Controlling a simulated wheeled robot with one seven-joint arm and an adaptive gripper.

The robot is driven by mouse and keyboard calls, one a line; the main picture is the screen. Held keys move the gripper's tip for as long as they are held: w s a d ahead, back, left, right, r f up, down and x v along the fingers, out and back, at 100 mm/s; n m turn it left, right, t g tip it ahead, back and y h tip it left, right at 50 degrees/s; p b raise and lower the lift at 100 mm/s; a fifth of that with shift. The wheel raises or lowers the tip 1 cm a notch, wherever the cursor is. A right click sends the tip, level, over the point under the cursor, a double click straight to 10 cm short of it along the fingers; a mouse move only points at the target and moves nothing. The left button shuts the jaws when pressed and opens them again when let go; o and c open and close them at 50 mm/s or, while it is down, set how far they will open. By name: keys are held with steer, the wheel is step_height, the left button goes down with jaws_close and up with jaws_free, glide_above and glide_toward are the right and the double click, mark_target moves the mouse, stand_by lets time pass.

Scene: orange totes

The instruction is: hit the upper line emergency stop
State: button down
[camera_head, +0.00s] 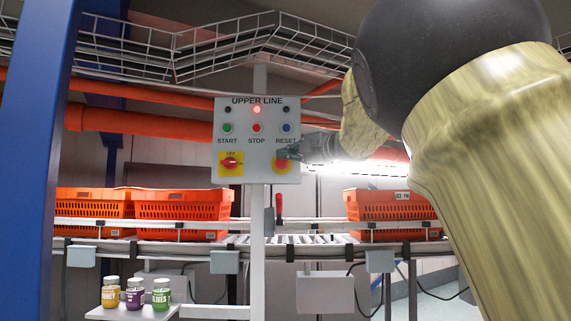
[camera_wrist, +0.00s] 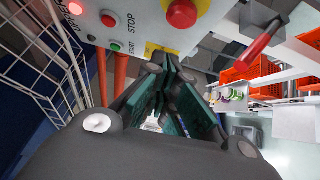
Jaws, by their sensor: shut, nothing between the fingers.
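A grey control panel (camera_head: 245,185) labelled UPPER LINE stands on a post in the middle of the head view. At its lower right is the emergency stop, a red mushroom button on yellow (camera_head: 281,165). What looks like the same red button is in the wrist view (camera_wrist: 181,13), at the top edge. My gripper (camera_head: 287,154) is at the panel's right side, its fingertips overlapping the upper part of the stop in the head view. In the wrist view my gripper (camera_wrist: 163,65) has its fingers together, with nothing held. I cannot tell whether it touches the button.
The panel also has a lit red lamp (camera_head: 256,109), a green START (camera_head: 227,128), red STOP (camera_head: 256,128), blue RESET (camera_head: 286,128) and a red-yellow OFF switch (camera_head: 231,162). Orange totes (camera_head: 183,210) sit on the conveyor behind. Jars (camera_head: 135,296) stand on a low shelf.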

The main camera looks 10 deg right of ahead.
steer(key=b+v, duration=0.2)
steer(key=v, duration=0.5)
steer(key=shift+d+f, duration=0.25)
steer(key=shift+d, duration=0.1)
